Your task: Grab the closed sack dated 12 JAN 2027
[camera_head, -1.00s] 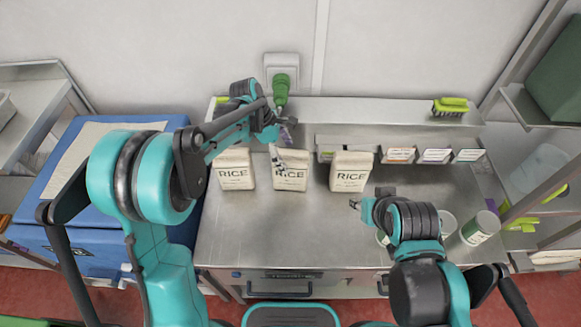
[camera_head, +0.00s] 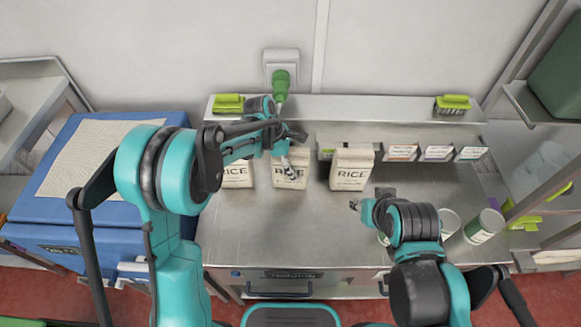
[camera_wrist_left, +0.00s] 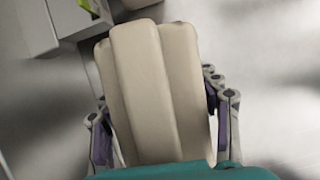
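Three cream sacks printed RICE stand in a row on the steel counter: a left one (camera_head: 237,176), a middle one (camera_head: 283,181) and a right one (camera_head: 351,169). Their dates are too small to read. My left gripper (camera_head: 290,160) is at the middle sack and covers part of it. In the left wrist view my open left gripper (camera_wrist_left: 163,125) has a finger on each side of a sack (camera_wrist_left: 155,85); contact with it is unclear. My right gripper (camera_head: 370,200) is open and empty above the counter, front right of the right sack.
Small labelled boxes (camera_head: 437,153) stand at the back right, below a ledge (camera_head: 370,108) bearing green brushes (camera_head: 453,104). A blue chest (camera_head: 90,200) is at the left. The counter's front middle (camera_head: 290,235) is clear.

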